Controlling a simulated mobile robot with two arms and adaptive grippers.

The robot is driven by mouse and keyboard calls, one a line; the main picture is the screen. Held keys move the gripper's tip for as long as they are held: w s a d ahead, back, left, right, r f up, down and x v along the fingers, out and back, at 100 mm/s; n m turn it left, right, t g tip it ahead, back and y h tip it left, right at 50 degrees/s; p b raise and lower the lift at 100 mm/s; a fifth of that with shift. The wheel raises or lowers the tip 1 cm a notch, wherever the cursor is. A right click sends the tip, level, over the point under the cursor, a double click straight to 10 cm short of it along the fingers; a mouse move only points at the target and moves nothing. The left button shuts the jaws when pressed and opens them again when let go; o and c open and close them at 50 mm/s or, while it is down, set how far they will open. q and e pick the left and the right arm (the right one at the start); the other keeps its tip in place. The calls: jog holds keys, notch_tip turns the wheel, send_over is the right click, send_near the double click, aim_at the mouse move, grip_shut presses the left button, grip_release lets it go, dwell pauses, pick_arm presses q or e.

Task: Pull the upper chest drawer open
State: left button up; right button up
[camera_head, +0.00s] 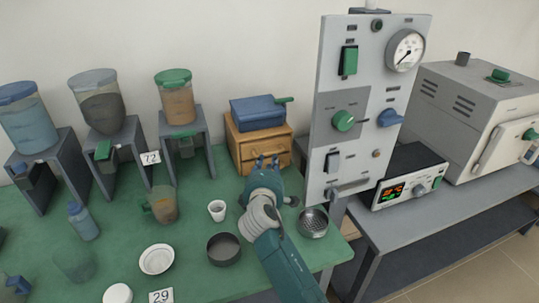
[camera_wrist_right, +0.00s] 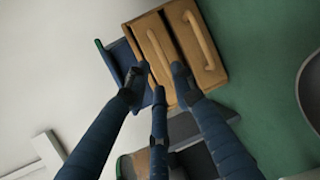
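The wooden chest (camera_head: 258,143) stands at the back of the green table with two drawers, one above the other. In the right wrist view it appears turned on its side, the upper drawer (camera_wrist_right: 149,44) left of the lower one (camera_wrist_right: 193,45). Each has a wooden bar handle. My right gripper (camera_head: 265,162) is in front of the chest. In the wrist view its blue fingers (camera_wrist_right: 158,80) are spread apart, their tips on either side of the upper handle's near end. Contact cannot be told. A dark strip shows beside the upper drawer front; whether it is ajar is unclear. My left gripper is not in view.
A blue box-like object (camera_head: 257,112) lies on the chest. A grey control panel (camera_head: 360,105) stands close on the right. A white cup (camera_head: 217,210), dark pan (camera_head: 223,249) and perforated bowl (camera_head: 313,222) stand near my right arm. Hoppers (camera_head: 180,105) line the left.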

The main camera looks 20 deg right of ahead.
aim_at(270, 153)
jog(key=x, duration=0.3)
jog(key=shift+w+d+f, duration=0.15)
jog(key=shift+w+d, duration=0.1)
jog(key=shift+w, duration=0.05)
jog(key=x, duration=0.2)
jog(key=shift+w+d+f, duration=0.1)
jog(key=shift+w, duration=0.3)
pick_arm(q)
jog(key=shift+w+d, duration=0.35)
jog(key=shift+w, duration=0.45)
pick_arm(e)
grip_shut()
